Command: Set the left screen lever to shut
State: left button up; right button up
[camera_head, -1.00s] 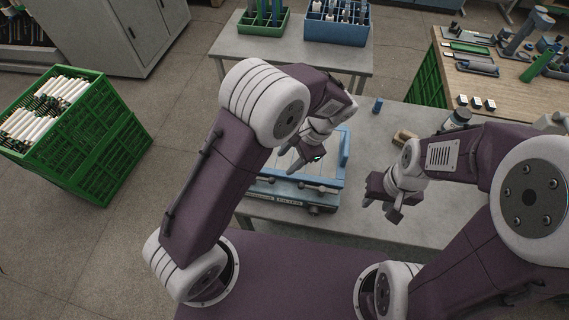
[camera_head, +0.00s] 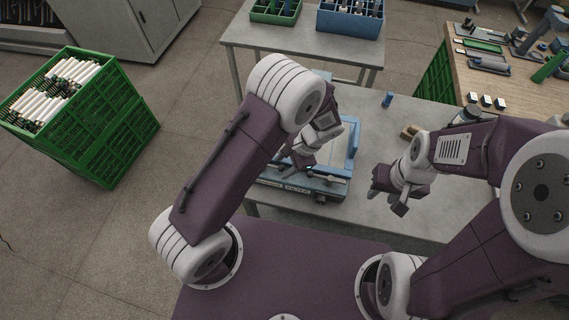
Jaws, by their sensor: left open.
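A blue-framed bench device (camera_head: 352,150) with a pale inner surface and a small label on its front lies on the grey table. It is partly hidden behind my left arm. A pale bar with a dark knob shows along its front, but I cannot tell whether this is the left screen lever, or how that lever is set. My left gripper (camera_head: 293,163) is open over the left part of the device; its fingertips are small and partly hidden, and contact cannot be told. My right gripper (camera_head: 386,198) is empty with its fingers apart, to the right of the device above the table.
A green crate (camera_head: 100,140) of white tubes stands on the floor at left. A wooden bench (camera_head: 510,85) is at right.

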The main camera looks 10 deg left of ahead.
pick_arm(q)
grip_shut()
dwell(1.3)
